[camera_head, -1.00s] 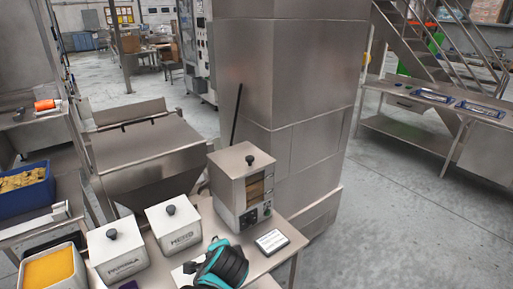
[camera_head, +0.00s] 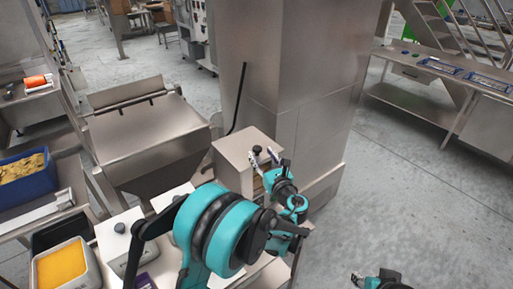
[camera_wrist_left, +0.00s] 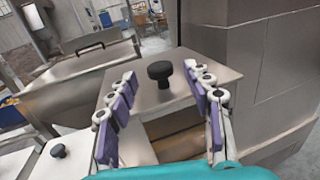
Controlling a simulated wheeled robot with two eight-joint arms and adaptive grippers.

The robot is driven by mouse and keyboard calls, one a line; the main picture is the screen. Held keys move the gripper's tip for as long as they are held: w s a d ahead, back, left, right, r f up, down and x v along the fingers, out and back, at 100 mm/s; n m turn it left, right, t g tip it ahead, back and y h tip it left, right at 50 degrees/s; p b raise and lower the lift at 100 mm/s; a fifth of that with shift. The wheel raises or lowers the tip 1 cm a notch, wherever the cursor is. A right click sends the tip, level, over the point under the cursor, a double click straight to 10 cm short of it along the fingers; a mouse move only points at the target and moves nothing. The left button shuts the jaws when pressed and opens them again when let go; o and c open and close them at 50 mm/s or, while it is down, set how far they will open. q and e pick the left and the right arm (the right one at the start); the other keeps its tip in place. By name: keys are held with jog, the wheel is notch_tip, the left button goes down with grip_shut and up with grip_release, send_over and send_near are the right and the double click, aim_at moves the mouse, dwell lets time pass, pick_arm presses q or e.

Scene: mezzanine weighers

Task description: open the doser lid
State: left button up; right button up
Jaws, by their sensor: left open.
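The doser (camera_head: 235,158) is a steel box on the bench in the head view, partly hidden behind my left arm. Its flat steel lid lies level on top in the left wrist view (camera_wrist_left: 150,98), with a black round knob (camera_wrist_left: 160,74) at its middle. My left gripper (camera_head: 265,156) is above the doser's top. In the left wrist view its purple-padded fingers (camera_wrist_left: 160,88) are spread, one on each side of the knob, with clear gaps and nothing between the pads. Part of my right arm's end (camera_head: 378,281) shows at the bottom edge; its fingers cannot be made out clearly.
A white lidded box (camera_head: 113,249) with a black knob stands left of the doser, beside a tub of yellow stuff (camera_head: 88,246). A steel hopper (camera_head: 150,130) is behind. A tall steel column (camera_head: 300,80) rises close behind the doser.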

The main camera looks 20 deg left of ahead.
aim_at(259, 151)
pick_arm(q)
jog(key=x, duration=0.4)
jog(key=shift+w+a, duration=0.15)
jog(key=shift+w, duration=0.05)
grip_shut()
